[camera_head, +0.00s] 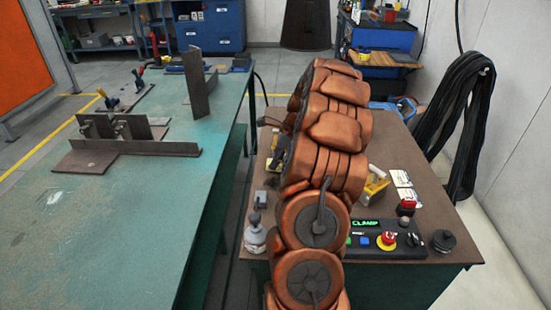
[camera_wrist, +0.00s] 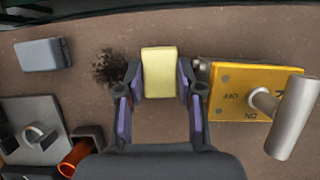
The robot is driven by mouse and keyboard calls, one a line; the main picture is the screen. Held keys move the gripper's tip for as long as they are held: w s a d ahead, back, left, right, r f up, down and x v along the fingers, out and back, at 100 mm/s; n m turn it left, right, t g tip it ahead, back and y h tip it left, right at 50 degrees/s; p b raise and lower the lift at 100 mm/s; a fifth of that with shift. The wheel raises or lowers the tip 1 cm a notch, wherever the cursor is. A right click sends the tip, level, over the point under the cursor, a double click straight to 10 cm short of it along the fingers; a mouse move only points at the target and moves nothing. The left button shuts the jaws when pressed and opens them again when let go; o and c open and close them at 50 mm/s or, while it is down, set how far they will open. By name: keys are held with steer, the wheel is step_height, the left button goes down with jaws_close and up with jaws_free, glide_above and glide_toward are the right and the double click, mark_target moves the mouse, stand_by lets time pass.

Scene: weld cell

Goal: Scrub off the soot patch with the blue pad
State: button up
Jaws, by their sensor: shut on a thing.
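My gripper (camera_wrist: 160,88) shows in the wrist view, its dark fingers shut on a pale yellow block (camera_wrist: 160,72). The block is held over the brown tabletop; I cannot tell whether it touches it. The soot patch (camera_wrist: 108,67) is a dark smudge just left of the block, partly beside the left finger. In the head view my arm hides the gripper and the soot patch.
A yellow switch plate (camera_wrist: 233,92) with a grey lever (camera_wrist: 292,117) is close right of the gripper. A grey plate with a handle (camera_wrist: 35,142) and an orange tube (camera_wrist: 76,157) are at lower left. A bottle (camera_head: 255,235) and a clamp control box (camera_head: 375,244) flank my arm.

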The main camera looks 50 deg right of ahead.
mark_target(274, 193)
steer(key=shift+f, duration=0.7)
steer(key=shift+a, duration=0.15)
steer(key=shift+s+a+r+p, duration=0.15)
steer(key=shift+s+a+p, duration=0.25)
steer(key=shift+s+a, duration=0.6)
steer(key=shift+s+a+f+p, duration=0.15)
steer(key=shift+s+a, duration=0.45)
steer(key=shift+a, duration=0.2)
steer(key=shift+s+a+f+p, duration=0.1)
steer(key=shift+s+a+p, duration=0.05)
steer(key=shift+s+a, duration=0.55)
steer(key=shift+s+a+p, duration=0.2)
steer(key=shift+s+a, duration=0.25)
steer(key=shift+a, duration=0.25)
steer(key=shift+s+a+p, duration=0.15)
steer(key=shift+s+a, duration=0.3)
steer(key=shift+a, duration=0.25)
steer(key=shift+r, duration=0.15)
steer(key=shift+p, duration=0.3)
steer(key=shift+w+d, duration=0.1)
